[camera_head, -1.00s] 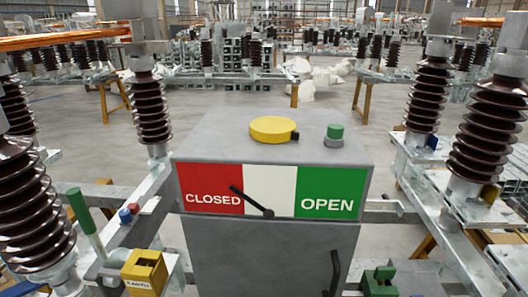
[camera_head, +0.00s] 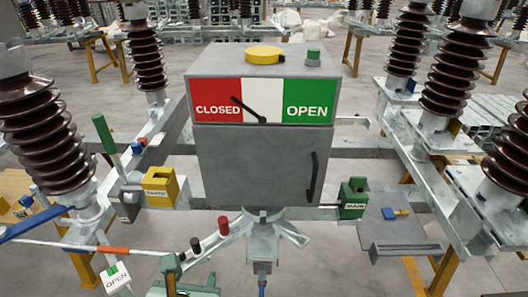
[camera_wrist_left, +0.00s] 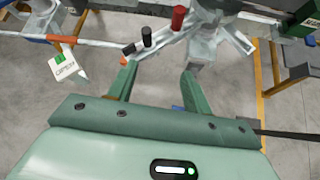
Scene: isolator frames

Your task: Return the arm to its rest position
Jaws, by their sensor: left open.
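My left gripper (camera_head: 190,268) shows in green at the bottom edge of the head view, left of centre. In the left wrist view my left gripper (camera_wrist_left: 157,72) has its two green fingers apart, with nothing between them but the grey floor and parts of the frame behind. Most of the left arm is hidden below the head view. My right gripper is in neither current view.
A grey cabinet (camera_head: 256,165) with a CLOSED/OPEN dial stands ahead. Yellow (camera_head: 160,187) and green (camera_head: 353,197) lock boxes flank it.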

